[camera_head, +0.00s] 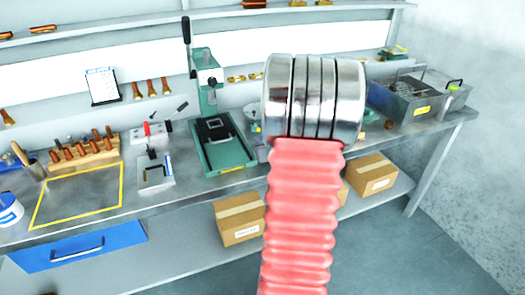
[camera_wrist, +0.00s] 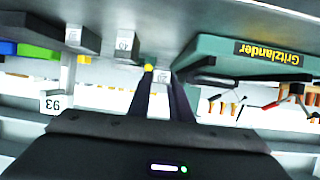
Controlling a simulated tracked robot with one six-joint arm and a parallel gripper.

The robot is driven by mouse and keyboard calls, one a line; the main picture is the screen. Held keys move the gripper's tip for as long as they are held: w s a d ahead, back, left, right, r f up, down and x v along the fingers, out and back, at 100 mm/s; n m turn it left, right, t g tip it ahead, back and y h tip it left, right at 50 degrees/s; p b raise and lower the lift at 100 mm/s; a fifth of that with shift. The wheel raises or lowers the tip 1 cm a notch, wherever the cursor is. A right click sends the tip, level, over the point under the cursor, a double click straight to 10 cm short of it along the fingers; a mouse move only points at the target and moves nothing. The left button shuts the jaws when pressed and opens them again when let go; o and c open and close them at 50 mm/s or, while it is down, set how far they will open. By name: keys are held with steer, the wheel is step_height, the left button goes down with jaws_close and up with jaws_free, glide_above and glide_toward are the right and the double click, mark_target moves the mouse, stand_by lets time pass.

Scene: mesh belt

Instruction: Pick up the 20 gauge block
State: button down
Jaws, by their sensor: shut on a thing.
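In the wrist view, the dark fingers of my gripper (camera_wrist: 160,84) are shut on a small grey gauge block (camera_wrist: 160,76). Its number is too small to read, so I cannot tell if it is the 20. Two more grey gauge blocks with number labels, one nearer (camera_wrist: 126,46) and one farther (camera_wrist: 82,39), stand in a row to the left of my fingers. In the head view my own arm hides the gripper and the blocks.
A green press (camera_head: 222,145) stands on the bench (camera_head: 195,190); its base (camera_wrist: 245,57) is close right of my fingers in the wrist view. A grey parts-washer tank (camera_head: 405,98) stands at the bench's right. Cardboard boxes (camera_head: 238,218) sit on the lower shelf.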

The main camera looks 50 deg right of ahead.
steer(key=shift+r, duration=2.7)
